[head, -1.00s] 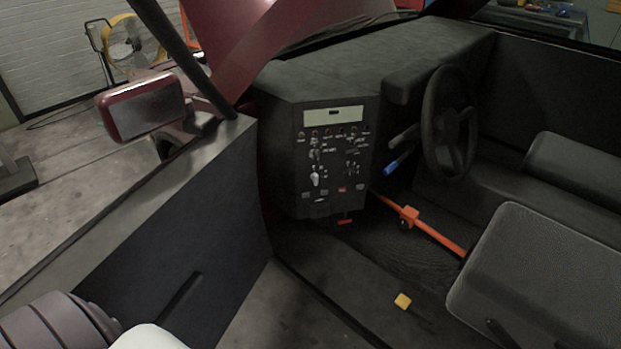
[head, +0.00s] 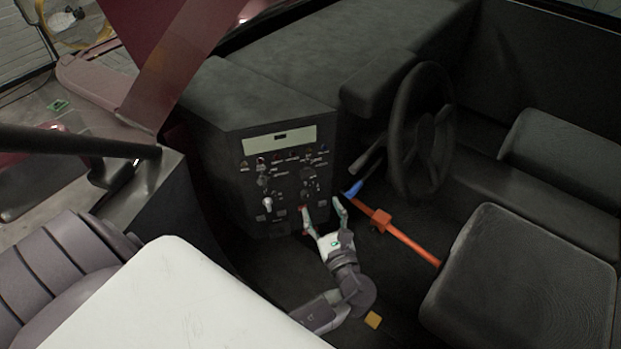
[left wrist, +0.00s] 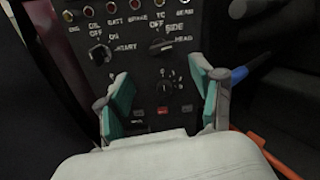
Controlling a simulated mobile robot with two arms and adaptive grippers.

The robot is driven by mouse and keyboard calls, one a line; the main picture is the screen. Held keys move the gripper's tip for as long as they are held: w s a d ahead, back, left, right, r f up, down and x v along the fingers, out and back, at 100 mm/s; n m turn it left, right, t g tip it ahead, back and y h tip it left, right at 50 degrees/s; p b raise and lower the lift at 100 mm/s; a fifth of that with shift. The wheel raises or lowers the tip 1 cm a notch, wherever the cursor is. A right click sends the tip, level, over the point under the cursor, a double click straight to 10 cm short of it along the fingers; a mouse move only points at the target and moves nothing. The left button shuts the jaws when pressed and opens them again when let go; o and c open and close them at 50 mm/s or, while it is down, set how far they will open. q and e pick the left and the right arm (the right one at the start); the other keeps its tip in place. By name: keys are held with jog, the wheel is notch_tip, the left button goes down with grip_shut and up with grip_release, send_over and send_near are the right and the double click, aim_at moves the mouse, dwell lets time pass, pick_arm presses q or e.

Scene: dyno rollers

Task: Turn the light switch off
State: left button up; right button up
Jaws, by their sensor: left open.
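The dark control panel (head: 272,160) stands in the vehicle left of the steering wheel. In the left wrist view, a black rotary knob (left wrist: 160,46) sits among the labels OFF, SIDE and HEAD, which fit a light switch. I cannot tell its setting. A second knob (left wrist: 100,53) is to its left, and another dial (left wrist: 167,87) lies lower, between my fingers in that view. My left gripper (head: 323,205) is open and empty, in front of the panel's lower right part; its fingers also show in the left wrist view (left wrist: 162,90). My right gripper is not in view.
The steering wheel (head: 420,128) and a blue-tipped lever (head: 351,189) are right of the panel. An orange bar (head: 408,240) runs toward the seat (head: 525,270). The door frame closes in on the left.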

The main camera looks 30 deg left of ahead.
aim_at(309, 178)
pick_arm(q)
jog(key=p+x, duration=0.1)
jog(key=x, duration=0.7)
jog(key=shift+w+a, duration=0.2)
jog(key=shift+w, duration=0.05)
jog(key=shift+w+a, duration=0.4)
jog(key=shift+a, duration=0.15)
jog(key=shift+f, duration=0.1)
jog(key=shift+c, duration=0.4)
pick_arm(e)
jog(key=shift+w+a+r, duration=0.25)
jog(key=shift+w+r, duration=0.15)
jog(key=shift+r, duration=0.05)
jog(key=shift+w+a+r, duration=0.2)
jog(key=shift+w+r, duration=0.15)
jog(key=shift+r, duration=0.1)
pick_arm(q)
jog(key=c, duration=1.1)
jog(key=shift+o, duration=0.2)
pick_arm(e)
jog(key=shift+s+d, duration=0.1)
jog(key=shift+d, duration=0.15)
